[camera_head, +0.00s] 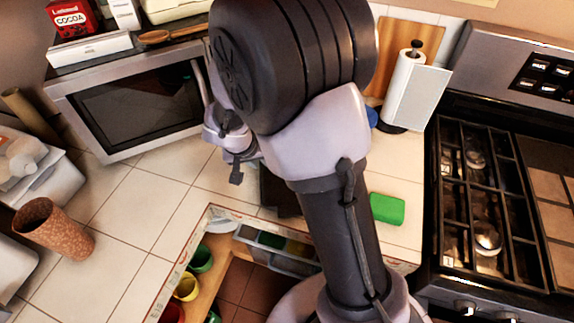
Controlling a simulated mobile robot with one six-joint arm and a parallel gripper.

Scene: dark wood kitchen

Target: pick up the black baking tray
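A black, flat-looking thing (278,192), which looks like the black baking tray, is on the tiled counter behind my arm. My arm hides much of it, so its full shape does not show. My gripper (236,172) is just left of it, with a dark fingertip pointing down. The gripper is small and partly covered by my arm, and I cannot tell whether it is open or shut. I also cannot tell whether it touches the tray.
A microwave (140,105) stands at the back left. A brown cup (55,228) is at the left. A green sponge (387,208) lies right of my arm, near a paper towel roll (413,92). A gas stove (487,200) is at the right. An open drawer (275,240) is below the counter edge.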

